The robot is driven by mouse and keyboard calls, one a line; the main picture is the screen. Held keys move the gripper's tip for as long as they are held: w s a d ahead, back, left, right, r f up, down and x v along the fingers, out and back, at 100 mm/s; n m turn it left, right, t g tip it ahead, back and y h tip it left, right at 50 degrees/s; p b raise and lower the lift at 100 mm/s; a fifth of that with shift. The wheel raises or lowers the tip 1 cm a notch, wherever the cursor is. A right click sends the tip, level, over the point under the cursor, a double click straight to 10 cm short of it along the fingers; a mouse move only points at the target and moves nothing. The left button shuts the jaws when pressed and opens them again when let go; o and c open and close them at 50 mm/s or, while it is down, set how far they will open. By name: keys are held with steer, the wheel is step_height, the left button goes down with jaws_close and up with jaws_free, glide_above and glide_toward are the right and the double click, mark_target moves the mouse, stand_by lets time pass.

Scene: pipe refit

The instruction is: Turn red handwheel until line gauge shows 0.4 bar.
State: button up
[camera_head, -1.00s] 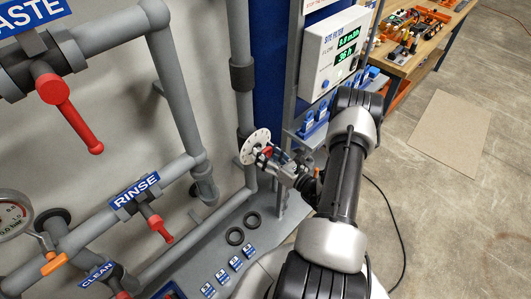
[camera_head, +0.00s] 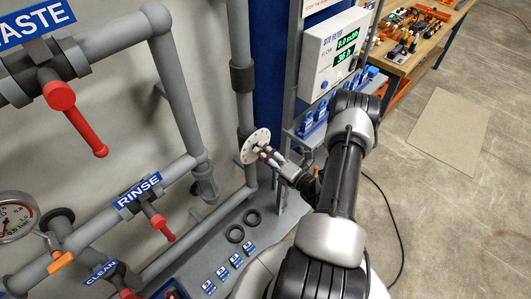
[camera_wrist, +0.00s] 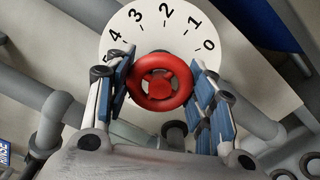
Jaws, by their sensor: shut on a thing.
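The red handwheel (camera_wrist: 163,82) sits in front of a round white dial plate (camera_wrist: 150,30) marked 0 to 4 and beyond. My gripper (camera_wrist: 160,85) has one blue-padded finger on each side of the wheel's rim and is shut on it. In the head view my gripper (camera_head: 270,154) reaches the wheel in front of the white dial plate (camera_head: 255,146), and mostly hides the wheel. The line gauge (camera_head: 16,217) is at the left edge, partly cut off. Its small digital readout looks like 0.6 bar, though it is hard to read.
Grey pipes carry red-handled valves labelled RINSE (camera_head: 137,190), CLEAN (camera_head: 101,271) and WASTE. A white display box (camera_head: 330,52) with green digits is above right of the wheel. A workbench (camera_head: 440,35) with parts stands at the back right. Open floor lies at right.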

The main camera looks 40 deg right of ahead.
steer(key=shift+m, duration=0.5)
steer(key=o, duration=1.1)
steer(key=s, duration=0.8)
steer(key=s+d, duration=0.1)
steer(key=s, duration=0.3)
